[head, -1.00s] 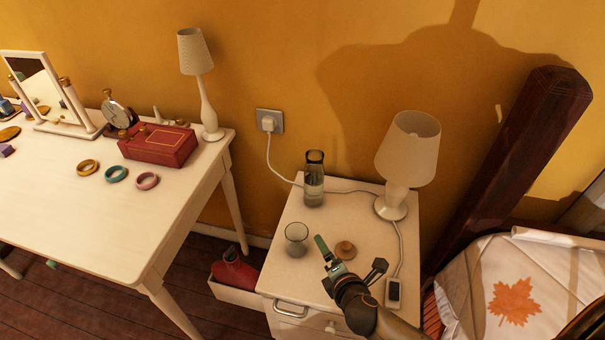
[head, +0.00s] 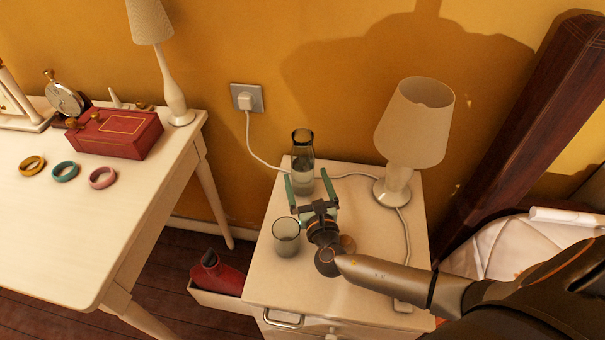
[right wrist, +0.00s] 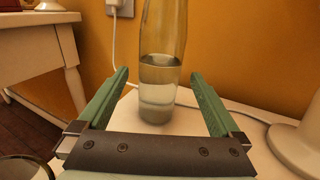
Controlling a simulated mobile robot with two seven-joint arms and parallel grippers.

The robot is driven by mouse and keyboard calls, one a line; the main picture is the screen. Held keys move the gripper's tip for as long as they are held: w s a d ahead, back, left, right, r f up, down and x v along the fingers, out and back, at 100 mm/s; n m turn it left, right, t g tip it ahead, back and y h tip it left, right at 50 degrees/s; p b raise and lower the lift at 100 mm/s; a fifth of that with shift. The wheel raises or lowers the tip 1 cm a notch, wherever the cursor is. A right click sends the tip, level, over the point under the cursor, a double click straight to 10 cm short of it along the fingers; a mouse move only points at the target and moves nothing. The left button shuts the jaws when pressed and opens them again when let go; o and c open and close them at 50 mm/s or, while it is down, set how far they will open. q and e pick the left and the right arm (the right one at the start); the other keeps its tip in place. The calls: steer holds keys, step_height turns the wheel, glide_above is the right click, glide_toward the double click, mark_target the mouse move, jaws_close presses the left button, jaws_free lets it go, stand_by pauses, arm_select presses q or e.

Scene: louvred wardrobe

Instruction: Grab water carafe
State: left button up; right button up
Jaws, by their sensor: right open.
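The water carafe (head: 302,163) is clear glass, partly filled, and stands upright at the back left of the white nightstand (head: 385,262). It also shows upright in the right wrist view (right wrist: 158,85). My right gripper (head: 309,182) is open just in front of the carafe. In the right wrist view its two green fingers (right wrist: 158,82) point toward the carafe, which appears between them with space on both sides. Nothing is held. My left gripper is not in view.
An empty glass (head: 286,237) stands left of my right gripper. A lamp (head: 413,130) stands at the right, with its cord on the nightstand. A dressing table (head: 90,215) is at left.

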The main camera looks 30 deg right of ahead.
steer(key=shift+w+d, duration=0.1)
steer(key=shift+w, duration=0.4)
steer(key=b+x, duration=0.1)
steer(key=x, duration=0.5)
steer(key=shift+w+d, duration=0.1)
steer(key=shift+w, duration=0.2)
steer(key=shift+c, duration=0.2)
jaws_close()
steer(key=shift+r, duration=0.15)
